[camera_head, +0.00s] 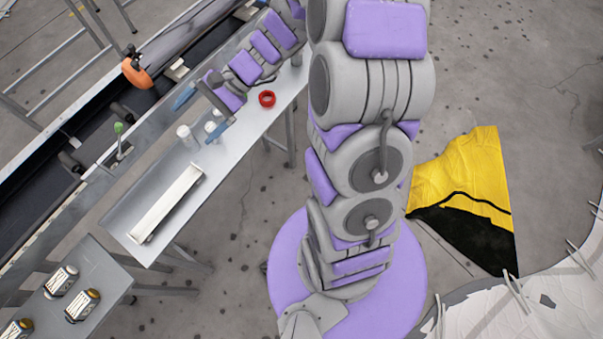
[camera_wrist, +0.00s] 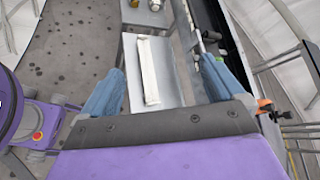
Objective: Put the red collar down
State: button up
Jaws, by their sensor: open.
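The red collar (camera_head: 267,98) is a small ring lying on the grey metal table, close to its right edge, in the head view. My gripper (camera_head: 203,113) is open over the table, to the left of the collar and apart from it. In the wrist view my gripper (camera_wrist: 160,72) shows two blue fingers spread wide with nothing held between them. I cannot make out the collar in the wrist view.
A long white tray (camera_head: 168,203) lies on the near part of the table. Small white cylinders (camera_head: 187,135) stand near my fingers. A conveyor (camera_head: 95,135) with an orange part (camera_head: 136,73) runs along the left. A yellow and black cloth (camera_head: 470,185) lies at right.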

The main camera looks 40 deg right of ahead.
jog(key=s+a+r+n+g+h, duration=0.1)
jog(key=s+r+n+g+h, duration=0.15)
jog(key=s, duration=0.55)
jog(key=s+r+n+g+h, duration=0.1)
jog(key=s+r+n+h, duration=0.2)
jog(key=s, duration=0.4)
jog(key=s+d+n+h, duration=0.6)
jog(key=s+d, duration=0.3)
jog(key=s, duration=0.3)
jog(key=shift+s+d+r+t+h, duration=0.25)
jog(key=shift+d+r+t+h, duration=0.1)
jog(key=shift+r+t, duration=0.1)
